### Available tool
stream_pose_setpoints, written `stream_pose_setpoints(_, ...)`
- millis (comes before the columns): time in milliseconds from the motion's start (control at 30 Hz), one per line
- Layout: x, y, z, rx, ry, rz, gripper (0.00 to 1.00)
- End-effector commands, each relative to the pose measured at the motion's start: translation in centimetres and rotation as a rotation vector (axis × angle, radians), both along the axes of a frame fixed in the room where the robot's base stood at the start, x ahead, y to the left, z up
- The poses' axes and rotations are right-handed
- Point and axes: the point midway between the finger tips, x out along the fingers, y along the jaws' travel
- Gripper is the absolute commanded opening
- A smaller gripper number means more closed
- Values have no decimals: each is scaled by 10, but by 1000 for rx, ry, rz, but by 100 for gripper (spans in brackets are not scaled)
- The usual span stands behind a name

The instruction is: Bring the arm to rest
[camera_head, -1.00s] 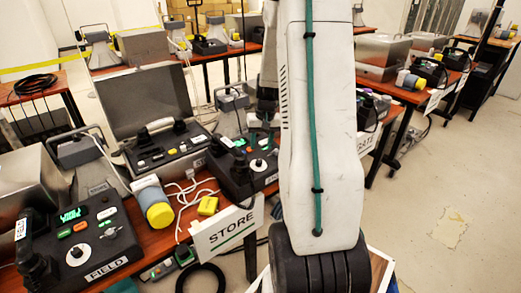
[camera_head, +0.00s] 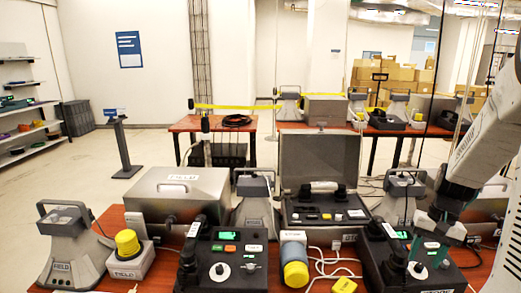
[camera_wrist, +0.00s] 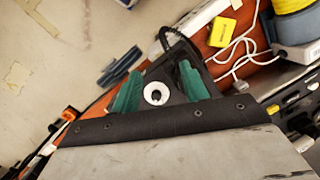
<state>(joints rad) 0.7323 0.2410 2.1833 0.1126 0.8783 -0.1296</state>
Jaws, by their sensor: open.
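My arm (camera_head: 487,140) reaches in from the right edge in the head view. My gripper (camera_head: 432,250) hangs at its end, pointing down over the black console (camera_head: 388,273) at the right of the table. In the wrist view my gripper (camera_wrist: 158,88) shows two green fingers spread apart, with nothing held between them. A white round knob (camera_wrist: 156,94) of the console shows in the gap between the fingers. I cannot tell how far above the console the fingertips are.
The orange-topped table (camera_head: 128,285) carries another black console (camera_head: 222,258), an open grey case (camera_head: 320,152), a silver box (camera_head: 178,190) and a yellow-capped cylinder (camera_head: 294,262). A yellow block (camera_head: 344,286) lies near the front. Open floor (camera_head: 95,165) lies beyond, at left.

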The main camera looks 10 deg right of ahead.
Motion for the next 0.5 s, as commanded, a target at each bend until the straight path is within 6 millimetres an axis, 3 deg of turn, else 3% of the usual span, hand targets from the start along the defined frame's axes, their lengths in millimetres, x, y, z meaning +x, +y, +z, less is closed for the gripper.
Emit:
stream_pose_setpoints(200, -25, 87, 64, -14, 29, 133, 44)
stream_pose_setpoints(500, -85, 191, 126, -82, 3, 355, 44)
